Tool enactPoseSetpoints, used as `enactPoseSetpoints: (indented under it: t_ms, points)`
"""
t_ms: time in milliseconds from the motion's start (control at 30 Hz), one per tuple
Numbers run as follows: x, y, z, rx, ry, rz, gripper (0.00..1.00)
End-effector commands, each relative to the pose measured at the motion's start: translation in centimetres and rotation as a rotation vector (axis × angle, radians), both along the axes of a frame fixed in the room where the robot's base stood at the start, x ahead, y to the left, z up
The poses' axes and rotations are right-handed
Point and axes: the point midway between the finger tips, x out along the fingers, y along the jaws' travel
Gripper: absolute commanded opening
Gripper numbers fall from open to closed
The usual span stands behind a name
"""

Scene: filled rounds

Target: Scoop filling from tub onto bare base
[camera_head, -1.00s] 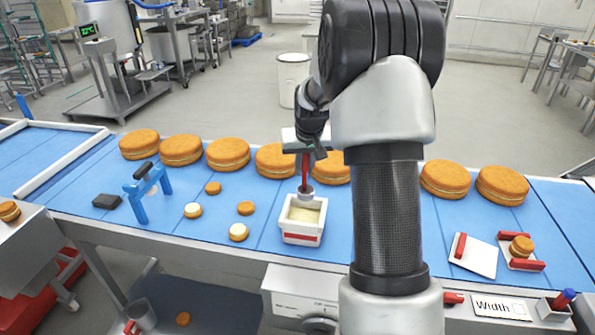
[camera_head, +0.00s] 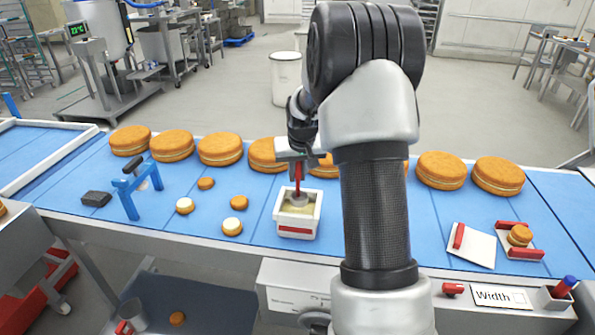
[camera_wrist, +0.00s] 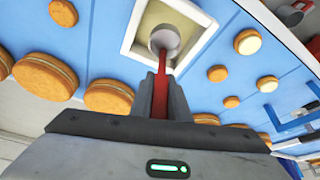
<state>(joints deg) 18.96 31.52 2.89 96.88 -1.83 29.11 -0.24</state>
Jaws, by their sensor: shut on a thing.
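The white tub (camera_head: 281,221) with a red stripe stands on the blue belt and holds pale cream filling (camera_wrist: 181,14). My gripper (camera_head: 298,163) is above the tub, shut on the red handle (camera_wrist: 160,92) of a scoop. The scoop's grey round head (camera_wrist: 164,38) is inside the tub's opening; whether it touches the filling I cannot tell. Two small bare brown bases (camera_head: 206,183) (camera_head: 239,202) lie left of the tub. Two small rounds with white filling on top (camera_head: 184,205) (camera_head: 232,228) lie beside them.
A row of large filled rounds (camera_head: 221,149) lines the belt's far side. A blue stand (camera_head: 129,199) and dark block (camera_head: 96,199) are at left. At right lie a white plate (camera_head: 471,246) and a red-edged holder with a small filled round (camera_head: 519,236).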

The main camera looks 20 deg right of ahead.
Motion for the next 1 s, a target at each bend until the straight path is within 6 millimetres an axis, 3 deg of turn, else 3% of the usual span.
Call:
enactPoseSetpoints:
  t_ms: [600, 1000]
  points:
    - [0.0, 0.0, -6.0, 0.0, 0.0, 0.0, 0.0]
    - [-0.4, 0.2, -8.5, 0.006, 0.015, 0.0, 0.0]
